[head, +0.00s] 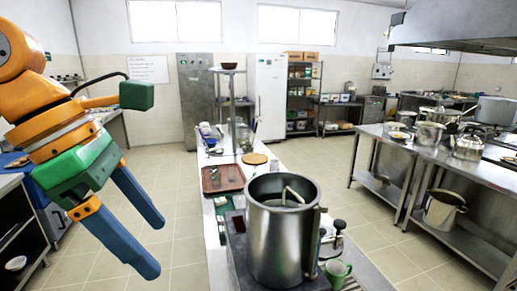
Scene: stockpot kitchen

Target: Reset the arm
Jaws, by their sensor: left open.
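My left arm comes in from the left, orange and green, raised in front of the left side of the room. Its left gripper (150,232) has two blue fingers spread apart, with nothing between them. The fingers point down and to the right over the tiled floor, left of the counter. My right gripper does not show.
A large steel stockpot (278,240) with a utensil inside stands on the narrow counter (212,243). A green mug (337,272) is beside it; a brown tray (223,179) lies farther back. A steel table (437,148) with pots stands right, across open floor (335,180).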

